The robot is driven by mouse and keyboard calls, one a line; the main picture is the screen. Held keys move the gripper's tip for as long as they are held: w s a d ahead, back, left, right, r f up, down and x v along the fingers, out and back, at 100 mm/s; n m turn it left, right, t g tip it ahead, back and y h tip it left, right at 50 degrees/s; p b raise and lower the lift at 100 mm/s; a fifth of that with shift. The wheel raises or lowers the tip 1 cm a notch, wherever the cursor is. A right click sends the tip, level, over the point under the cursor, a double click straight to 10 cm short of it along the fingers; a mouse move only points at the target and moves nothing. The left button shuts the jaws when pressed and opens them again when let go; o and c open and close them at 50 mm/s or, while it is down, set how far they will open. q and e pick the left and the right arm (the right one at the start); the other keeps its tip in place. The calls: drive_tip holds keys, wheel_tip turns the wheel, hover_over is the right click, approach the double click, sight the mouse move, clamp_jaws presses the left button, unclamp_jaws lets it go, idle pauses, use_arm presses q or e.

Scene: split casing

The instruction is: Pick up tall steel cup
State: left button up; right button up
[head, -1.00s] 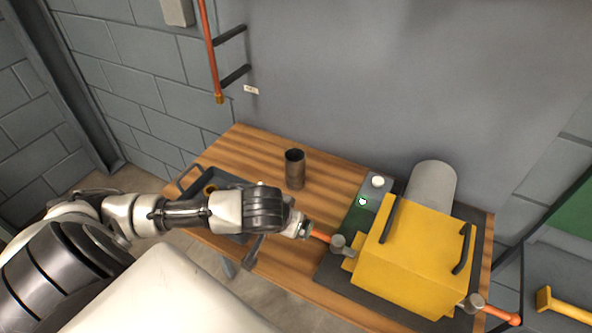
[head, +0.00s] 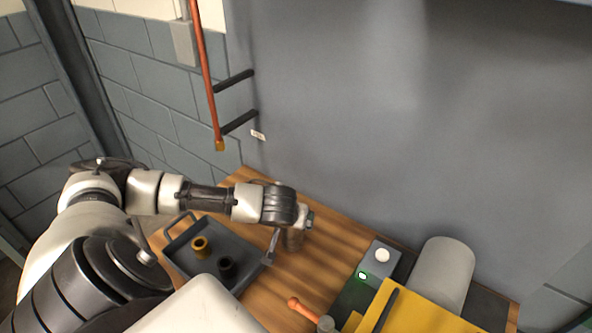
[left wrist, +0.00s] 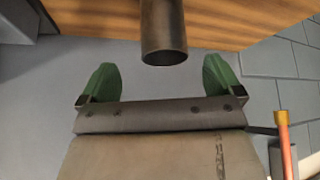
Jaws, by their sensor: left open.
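The tall steel cup (head: 294,241) stands upright on the wooden table, its upper part hidden behind my left gripper (head: 287,234) in the head view. In the left wrist view the dark, cylindrical cup (left wrist: 163,30) shows at the top middle, its round end towards the gripper. There the two green fingertips of my left gripper (left wrist: 161,82) are spread wide apart. The cup lines up with the gap between them, with a finger to either side of its line. I see no contact between fingers and cup. My right gripper is in neither view.
A yellow casing (head: 420,315), a grey cylinder (head: 443,272) and an orange-handled tool (head: 303,308) are to the right. A wall stands behind.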

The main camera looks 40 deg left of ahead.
sight(292, 230)
use_arm(q)
drive_tip(key=p+x, duration=0.1)
drive_tip(key=x, duration=0.6)
drive_tip(key=shift+s+a+f, duration=0.1)
drive_tip(key=shift+a+f, duration=0.1)
drive_tip(key=shift+a, duration=0.05)
drive_tip(key=c, duration=1.1)
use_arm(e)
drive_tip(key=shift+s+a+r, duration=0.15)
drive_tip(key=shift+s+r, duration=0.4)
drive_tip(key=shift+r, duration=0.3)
use_arm(q)
drive_tip(key=shift+o, duration=0.2)
drive_tip(key=shift+r, duration=0.1)
